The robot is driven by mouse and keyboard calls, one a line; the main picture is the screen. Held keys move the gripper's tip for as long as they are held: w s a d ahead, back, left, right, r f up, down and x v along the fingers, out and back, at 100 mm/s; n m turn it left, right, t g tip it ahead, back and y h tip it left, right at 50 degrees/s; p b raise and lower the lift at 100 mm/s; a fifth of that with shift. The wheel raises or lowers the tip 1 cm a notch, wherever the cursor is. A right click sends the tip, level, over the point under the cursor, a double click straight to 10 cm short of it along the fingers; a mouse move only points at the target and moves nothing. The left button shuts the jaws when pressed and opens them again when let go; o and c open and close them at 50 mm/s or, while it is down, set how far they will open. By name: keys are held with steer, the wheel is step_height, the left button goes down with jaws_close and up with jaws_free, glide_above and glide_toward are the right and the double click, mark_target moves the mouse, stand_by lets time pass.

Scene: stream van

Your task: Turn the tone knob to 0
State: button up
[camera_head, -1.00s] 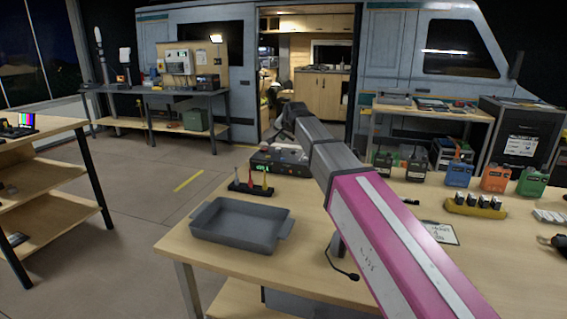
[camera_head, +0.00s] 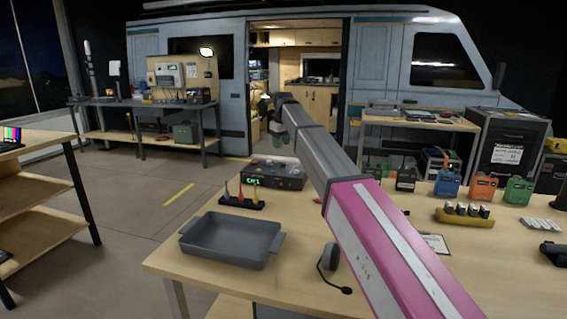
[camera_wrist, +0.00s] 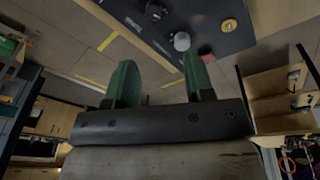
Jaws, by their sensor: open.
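A dark box with a green-lit display (camera_head: 273,176) stands at the back left edge of the workbench. In the wrist view its dark panel (camera_wrist: 200,14) shows at the top, with a grey knob (camera_wrist: 181,41), a dark knob (camera_wrist: 155,11) and a yellow knob (camera_wrist: 229,25). The panel lettering is too small to read, so I cannot tell which is the tone knob. My gripper (camera_head: 277,136) is open, above and beyond the box in the head view. In the wrist view its green fingers (camera_wrist: 156,80) are apart and empty, with the grey knob near the right fingertip.
A grey tray (camera_head: 232,262) and a dark rack with coloured tools (camera_head: 241,202) are left of my arm on the workbench (camera_head: 310,285). Radios (camera_head: 447,184) and a yellow battery holder (camera_head: 464,218) are right of it. A headset (camera_head: 331,262) lies close beside my arm.

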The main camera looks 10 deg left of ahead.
mark_target(284, 163)
steer(key=f+n, duration=0.1)
steer(key=f, duration=0.2)
steer(key=f+n+g, duration=0.1)
steer(key=f, duration=0.2)
steer(key=w+f+n+h, duration=0.1)
steer(key=f+n, duration=0.1)
steer(key=f, duration=0.1)
steer(key=shift+w+d+f+g, duration=0.1)
steer(key=shift+d+g, duration=0.3)
jaws_close()
